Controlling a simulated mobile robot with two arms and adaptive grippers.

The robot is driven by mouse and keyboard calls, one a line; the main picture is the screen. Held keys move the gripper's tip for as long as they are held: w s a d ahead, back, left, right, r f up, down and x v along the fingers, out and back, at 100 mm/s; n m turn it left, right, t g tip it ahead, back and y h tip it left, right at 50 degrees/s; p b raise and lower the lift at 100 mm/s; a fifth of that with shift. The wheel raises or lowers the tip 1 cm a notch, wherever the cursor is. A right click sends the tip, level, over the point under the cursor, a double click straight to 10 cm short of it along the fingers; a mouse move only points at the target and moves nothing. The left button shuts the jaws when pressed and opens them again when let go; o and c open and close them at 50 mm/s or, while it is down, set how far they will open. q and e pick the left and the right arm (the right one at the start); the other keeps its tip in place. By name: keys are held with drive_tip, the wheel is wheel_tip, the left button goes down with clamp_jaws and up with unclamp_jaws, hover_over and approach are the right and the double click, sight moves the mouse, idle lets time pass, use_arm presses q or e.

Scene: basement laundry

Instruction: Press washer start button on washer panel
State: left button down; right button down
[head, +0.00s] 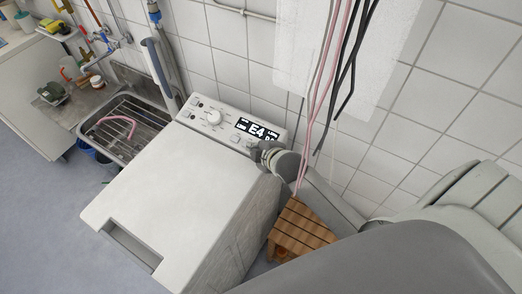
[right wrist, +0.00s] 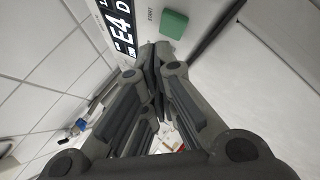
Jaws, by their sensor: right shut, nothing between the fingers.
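The white washer (head: 170,190) stands against the tiled wall with its panel (head: 190,113) along the back edge. The panel has a round knob (head: 213,117) and a display (head: 257,130) reading E4. The green start button (right wrist: 173,24) shows in the right wrist view, beside the word START. My right gripper (head: 261,152) is at the right end of the panel and hides the button in the head view. In the right wrist view its fingertips (right wrist: 153,55) are shut and empty, just below and left of the button. I cannot tell whether they touch the panel. My left gripper is not in view.
A wooden slatted stool (head: 298,228) stands to the right of the washer, under my right arm. Pink and black cables (head: 325,85) hang close behind that arm. A metal sink (head: 130,122) with a rack is left of the washer. The floor at front left is clear.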

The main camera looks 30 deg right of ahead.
drive_tip(key=shift+f, duration=0.15)
drive_tip(key=shift+d+f, duration=0.1)
drive_tip(key=shift+f, duration=0.15)
drive_tip(key=shift+w+d+f, duration=0.1)
drive_tip(key=shift+f, duration=0.3)
idle(1.0)
drive_tip(key=shift+a+r+p, duration=0.2)
drive_tip(key=shift+r+p, duration=0.6)
drive_tip(key=shift+p, duration=0.15)
drive_tip(key=p, duration=0.1)
drive_tip(key=r+p, duration=0.2)
drive_tip(key=shift+s+a+r, duration=0.25)
drive_tip(key=shift+s+a+r+p, duration=0.1)
drive_tip(key=shift+a+r+p, duration=0.1)
drive_tip(key=shift+r+p, duration=0.4)
drive_tip(key=shift+s+a+r+p, duration=0.1)
drive_tip(key=shift+a+r+p, duration=0.05)
drive_tip(key=shift+r+p, duration=0.45)
